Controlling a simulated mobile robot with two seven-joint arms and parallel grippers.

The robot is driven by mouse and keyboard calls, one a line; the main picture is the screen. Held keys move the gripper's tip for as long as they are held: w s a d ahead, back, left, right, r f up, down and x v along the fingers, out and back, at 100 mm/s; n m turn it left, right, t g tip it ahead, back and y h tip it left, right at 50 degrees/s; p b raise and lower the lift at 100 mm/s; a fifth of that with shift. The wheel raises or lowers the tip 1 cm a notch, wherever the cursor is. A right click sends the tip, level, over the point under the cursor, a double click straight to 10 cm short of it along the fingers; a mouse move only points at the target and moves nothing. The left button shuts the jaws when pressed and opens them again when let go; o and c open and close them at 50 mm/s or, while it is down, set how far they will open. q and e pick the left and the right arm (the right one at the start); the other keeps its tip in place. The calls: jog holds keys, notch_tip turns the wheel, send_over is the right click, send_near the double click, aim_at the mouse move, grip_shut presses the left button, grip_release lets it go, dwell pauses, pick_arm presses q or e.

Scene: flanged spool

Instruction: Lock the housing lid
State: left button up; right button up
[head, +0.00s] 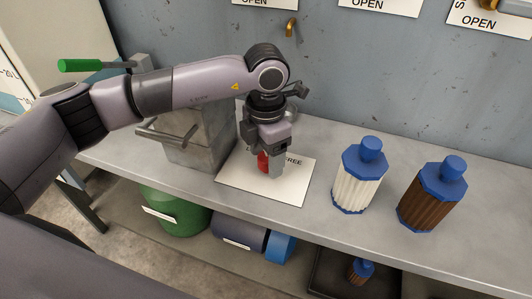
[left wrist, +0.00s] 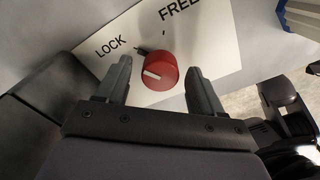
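A red knob (left wrist: 157,71) with a white line sits on a white plate (left wrist: 215,42) lettered LOCK and FREE. In the left wrist view the white line lies on the knob's left part, and a dark piece sticks out at its upper left toward LOCK. My left gripper (left wrist: 158,85) is open, its fingers on either side of the knob with gaps visible. In the head view the left gripper (head: 268,168) points down over the plate (head: 240,186) and partly hides the red knob (head: 262,161). A grey metal housing (head: 200,135) with a bar handle stands left of the plate. My right gripper is not in view.
Two blue-capped bottles, one white-sided (head: 357,182) and one brown-sided (head: 429,200), stand right of the plate on the grey bench (head: 320,215). A green-handled lever (head: 80,65) is at far left. A lower shelf holds a green drum (head: 175,212) and a dark tray (head: 330,285).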

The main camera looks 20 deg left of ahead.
aim_at(266, 158)
pick_arm(q)
jog(key=shift+r, duration=3.55)
jog(key=shift+s, duration=0.1)
